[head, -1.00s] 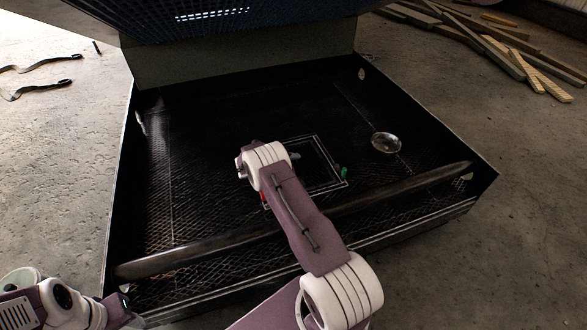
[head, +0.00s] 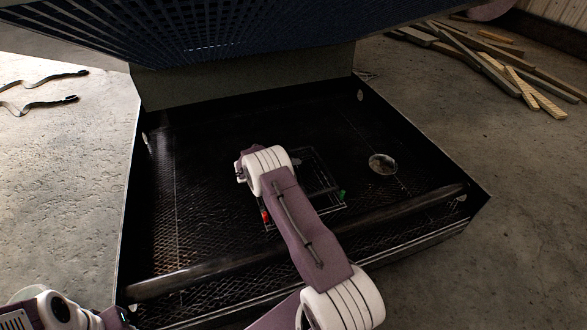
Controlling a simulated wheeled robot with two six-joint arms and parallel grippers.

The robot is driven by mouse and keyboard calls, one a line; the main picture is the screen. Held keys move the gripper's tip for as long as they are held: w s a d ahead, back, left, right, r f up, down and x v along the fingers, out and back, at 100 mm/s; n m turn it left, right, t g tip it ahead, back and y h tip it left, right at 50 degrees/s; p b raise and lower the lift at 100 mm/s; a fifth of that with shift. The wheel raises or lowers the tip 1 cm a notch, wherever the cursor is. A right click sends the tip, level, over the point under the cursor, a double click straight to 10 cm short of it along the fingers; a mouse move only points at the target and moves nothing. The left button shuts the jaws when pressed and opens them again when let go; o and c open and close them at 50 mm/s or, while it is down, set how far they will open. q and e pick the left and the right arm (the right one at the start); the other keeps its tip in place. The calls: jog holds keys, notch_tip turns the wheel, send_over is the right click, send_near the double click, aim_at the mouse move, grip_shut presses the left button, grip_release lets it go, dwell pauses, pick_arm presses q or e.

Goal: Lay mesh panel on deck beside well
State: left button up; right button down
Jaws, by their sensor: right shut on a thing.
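A small rectangular panel with a pale outline and a faint grid (head: 322,182), seemingly the mesh panel, shows at the middle of the dark enclosure floor, partly behind my right forearm. I cannot tell its height over the floor or where the well's opening lies. The deck (head: 210,215) around it is black expanded mesh. My right gripper (head: 243,168) is over the panel's left side, shut on what seems to be the panel; its fingertips are mostly hidden by the wrist. My left arm shows at the bottom left corner, its jaws out of view.
A red piece (head: 265,216) and a green piece (head: 343,195) are at the panel's edges. A round shallow dish (head: 382,164) sits right. A dark bar (head: 390,209) crosses the front. The blue grid lid (head: 240,28) overhangs the back. The left deck looks clear.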

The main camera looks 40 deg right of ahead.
jog(key=shift+r, duration=0.45)
